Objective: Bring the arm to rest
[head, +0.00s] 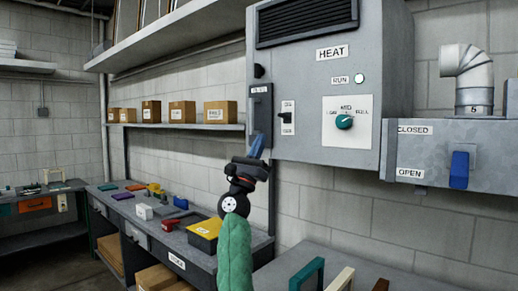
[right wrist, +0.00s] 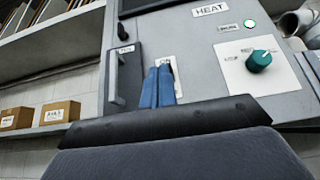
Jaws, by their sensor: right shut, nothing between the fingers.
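My right gripper (head: 257,140) shows in the head view in front of the lower left edge of the grey HEAT cabinet (head: 375,60). Its blue fingers are together with nothing between them. In the right wrist view my right gripper (right wrist: 158,72) points up at the cabinet front, its fingers overlapping the ON label by the switch. Contact with the cabinet cannot be told. My left gripper is not in view.
At right, a duct box (head: 430,150) has a blue lever (head: 459,170) hanging near OPEN. A shelf (head: 165,126) bears several cartons.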

